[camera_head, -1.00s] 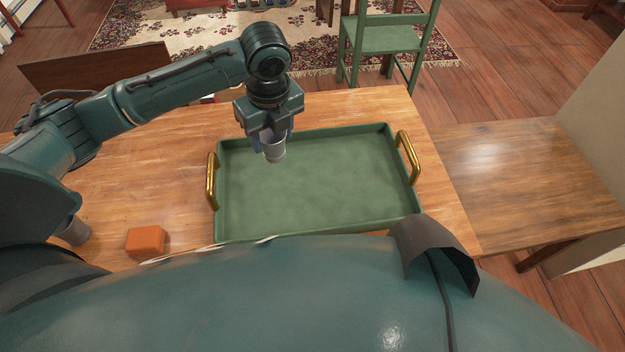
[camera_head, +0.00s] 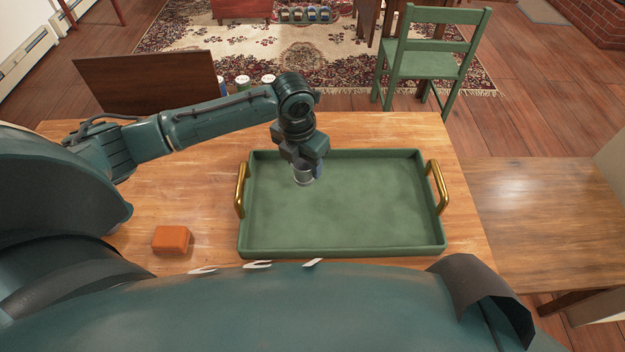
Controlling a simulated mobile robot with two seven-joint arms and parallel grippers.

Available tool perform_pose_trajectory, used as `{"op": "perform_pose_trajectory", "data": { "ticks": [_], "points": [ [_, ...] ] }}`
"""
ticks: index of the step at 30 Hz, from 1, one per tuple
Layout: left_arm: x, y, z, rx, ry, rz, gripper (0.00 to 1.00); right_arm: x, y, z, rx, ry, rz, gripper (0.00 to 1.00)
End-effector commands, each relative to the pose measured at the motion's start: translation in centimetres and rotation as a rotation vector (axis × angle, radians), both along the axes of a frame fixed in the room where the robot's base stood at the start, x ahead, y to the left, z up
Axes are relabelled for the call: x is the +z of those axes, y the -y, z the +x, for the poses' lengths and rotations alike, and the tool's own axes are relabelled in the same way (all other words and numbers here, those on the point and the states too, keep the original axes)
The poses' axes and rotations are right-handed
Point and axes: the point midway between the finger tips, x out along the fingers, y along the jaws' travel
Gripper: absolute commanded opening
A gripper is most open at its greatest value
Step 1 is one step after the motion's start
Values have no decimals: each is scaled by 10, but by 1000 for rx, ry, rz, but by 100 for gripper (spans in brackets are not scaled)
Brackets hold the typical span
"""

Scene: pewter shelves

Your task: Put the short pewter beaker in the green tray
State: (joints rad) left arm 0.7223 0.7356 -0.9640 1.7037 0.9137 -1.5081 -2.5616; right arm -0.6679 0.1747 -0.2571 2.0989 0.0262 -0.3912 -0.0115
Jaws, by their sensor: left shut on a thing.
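The short pewter beaker (camera_head: 303,176) is a small grey metal cup held in my left gripper (camera_head: 304,166). The gripper points down and is shut on the beaker, hiding its upper part. The beaker appears over the left back part of the green tray (camera_head: 345,205). I cannot tell whether its bottom touches the tray floor. The tray is rectangular, with a gold handle at each end, and looks otherwise empty. My right gripper is not in view.
An orange block (camera_head: 171,240) lies on the wooden table (camera_head: 200,200), left of the tray. A lower wooden surface (camera_head: 545,210) adjoins on the right. A green chair (camera_head: 428,60) stands behind the table. Several small containers (camera_head: 243,82) show beyond the table's back edge.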

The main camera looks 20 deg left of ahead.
Motion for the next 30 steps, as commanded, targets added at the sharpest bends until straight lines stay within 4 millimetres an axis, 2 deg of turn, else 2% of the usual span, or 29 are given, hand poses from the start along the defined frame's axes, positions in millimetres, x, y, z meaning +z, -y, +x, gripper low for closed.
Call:
{"op": "perform_pose_trajectory", "data": {
  "ticks": [7,13,24,25,30],
  "points": [
    [-22,0,0,1,1,0,25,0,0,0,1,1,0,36],
    [-49,0,0,2,0,1,25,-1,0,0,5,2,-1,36],
    [-54,0,0,1,2,0,25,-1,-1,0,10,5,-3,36],
    [-54,0,0,1,1,1,52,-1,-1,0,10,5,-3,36],
    [-53,0,0,1,1,1,66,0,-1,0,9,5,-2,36]
  ]
}}
